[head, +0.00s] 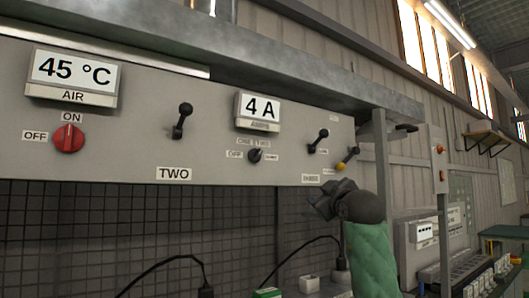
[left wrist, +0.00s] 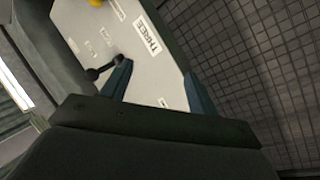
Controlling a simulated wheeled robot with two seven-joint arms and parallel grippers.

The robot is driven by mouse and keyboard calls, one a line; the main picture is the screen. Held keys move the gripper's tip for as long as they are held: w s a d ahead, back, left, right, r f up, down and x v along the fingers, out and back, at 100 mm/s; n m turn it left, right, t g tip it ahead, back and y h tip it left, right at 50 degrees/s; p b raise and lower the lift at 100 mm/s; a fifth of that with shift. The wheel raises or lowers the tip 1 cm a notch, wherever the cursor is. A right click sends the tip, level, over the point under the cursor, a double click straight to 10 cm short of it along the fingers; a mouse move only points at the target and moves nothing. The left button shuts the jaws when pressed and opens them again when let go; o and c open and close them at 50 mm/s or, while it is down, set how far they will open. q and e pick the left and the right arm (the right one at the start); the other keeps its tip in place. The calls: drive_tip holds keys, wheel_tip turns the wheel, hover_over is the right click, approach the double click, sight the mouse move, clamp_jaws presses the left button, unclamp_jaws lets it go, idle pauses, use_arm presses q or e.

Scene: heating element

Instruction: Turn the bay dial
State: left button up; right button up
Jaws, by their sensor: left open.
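A small black dial (head: 255,155) sits under the "4 A" display on the grey panel (head: 215,140), with "OFF" at its left and more small labels around it. My left gripper (head: 328,198) is open and empty, below and right of this dial, near the "THREE" label. In the left wrist view the open fingers (left wrist: 156,68) frame the panel, and a black lever (left wrist: 104,70) shows beside the left-hand finger. The "THREE" label (left wrist: 147,34) is beyond the fingers. I cannot make out the dial in that view. My right gripper is out of view.
A red knob (head: 69,138) with "ON" and "OFF" is at the panel's left. Black levers stand above "TWO" (head: 182,120) and "THREE" (head: 318,141); a yellow-tipped lever (head: 347,158) is close above my gripper. A shelf beam (head: 230,55) overhangs the panel. Cables hang below.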

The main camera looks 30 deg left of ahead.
sight(259, 155)
use_arm(q)
drive_tip(key=s+a+r+n+g+y+p, duration=0.1)
drive_tip(key=s+a+r+n+g, duration=0.25)
drive_tip(key=s+r+n, duration=0.2)
drive_tip(key=s+a+r+n+g+y, duration=0.25)
drive_tip(key=s+r+n+g, duration=0.2)
drive_tip(key=s, duration=0.25)
drive_tip(key=shift+m+h, duration=0.3)
drive_tip(key=shift+h, duration=0.15)
drive_tip(key=x, duration=0.2)
drive_tip(key=p+x, duration=0.1)
drive_tip(key=x, duration=0.1)
drive_tip(key=p+x, duration=0.1)
drive_tip(key=x, duration=0.2)
drive_tip(key=shift+a+r, duration=0.1)
drive_tip(key=shift+r, duration=0.3)
drive_tip(key=shift+w+a, duration=0.3)
drive_tip(key=shift+a, duration=0.25)
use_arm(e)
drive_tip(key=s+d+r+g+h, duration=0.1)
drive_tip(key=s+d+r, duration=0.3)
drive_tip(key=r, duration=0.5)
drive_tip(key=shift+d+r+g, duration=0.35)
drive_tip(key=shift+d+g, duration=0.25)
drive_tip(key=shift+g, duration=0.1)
use_arm(q)
drive_tip(key=shift+c, duration=0.4)
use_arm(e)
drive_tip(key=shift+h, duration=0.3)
